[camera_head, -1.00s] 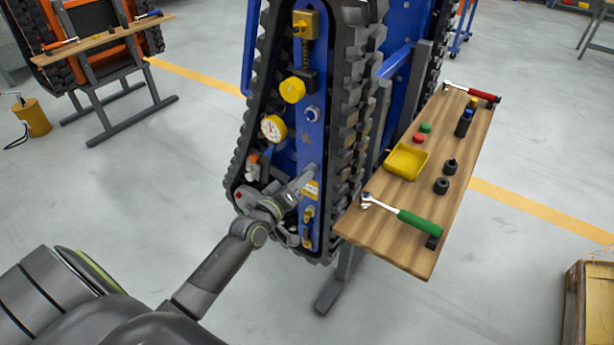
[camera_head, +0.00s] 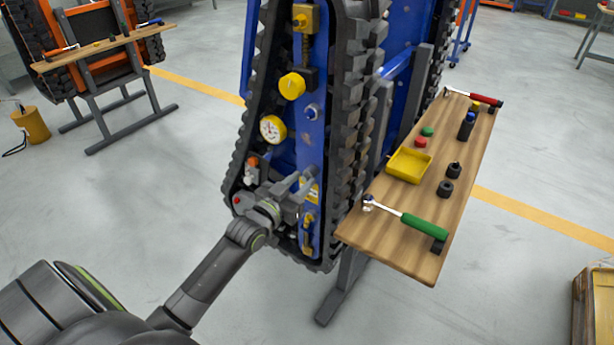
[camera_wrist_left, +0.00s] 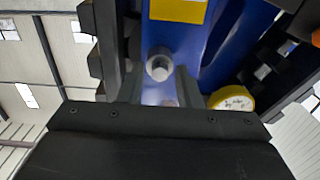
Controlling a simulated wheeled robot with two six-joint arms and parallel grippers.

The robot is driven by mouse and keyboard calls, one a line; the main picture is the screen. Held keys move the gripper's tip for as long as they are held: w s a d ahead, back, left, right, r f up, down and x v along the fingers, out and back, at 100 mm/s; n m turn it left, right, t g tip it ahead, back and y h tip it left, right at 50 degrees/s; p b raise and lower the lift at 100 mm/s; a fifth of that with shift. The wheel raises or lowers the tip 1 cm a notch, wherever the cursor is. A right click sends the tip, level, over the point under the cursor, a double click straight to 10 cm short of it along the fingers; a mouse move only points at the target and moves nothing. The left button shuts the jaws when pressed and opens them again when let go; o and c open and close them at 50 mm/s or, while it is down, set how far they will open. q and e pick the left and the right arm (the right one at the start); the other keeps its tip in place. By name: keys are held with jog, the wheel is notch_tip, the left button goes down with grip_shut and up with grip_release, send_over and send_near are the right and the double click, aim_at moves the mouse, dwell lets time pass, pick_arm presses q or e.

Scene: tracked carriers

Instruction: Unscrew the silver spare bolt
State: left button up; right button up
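The silver spare bolt (camera_wrist_left: 159,66) stands out from the blue panel (camera_wrist_left: 208,30) in the left wrist view, its round end facing the camera. In the head view I cannot make it out; my left gripper seems to cover that spot. My right gripper is not in view.
A dark track (camera_head: 347,130) runs close beside the panel. A gauge (camera_head: 272,128) and a yellow knob (camera_head: 292,86) sit above the gripper. A wooden shelf (camera_head: 400,252) at the right holds a yellow tray (camera_head: 391,172), a green-handled ratchet (camera_head: 424,227) and sockets.

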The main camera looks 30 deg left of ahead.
pick_arm(q)
grip_shut()
jog(key=shift+r+n+p, duration=0.15)
jog(key=shift+n+p, duration=0.2)
jog(key=shift+n, duration=0.05)
jog(key=n+p, duration=0.2)
jog(key=n, duration=0.1)
jog(key=shift+r+n, duration=0.1)
jog(key=shift+n, duration=0.2)
jog(key=shift+n+p, duration=0.4)
jog(key=shift+n, duration=0.7)
jog(key=n, duration=0.3)
jog(key=shift+f, duration=0.25)
jog(key=n+p, duration=0.1)
jog(key=n, duration=0.3)
jog(key=shift+r, duration=0.1)
jog(key=n, duration=0.6)
jog(key=shift+p, duration=0.4)
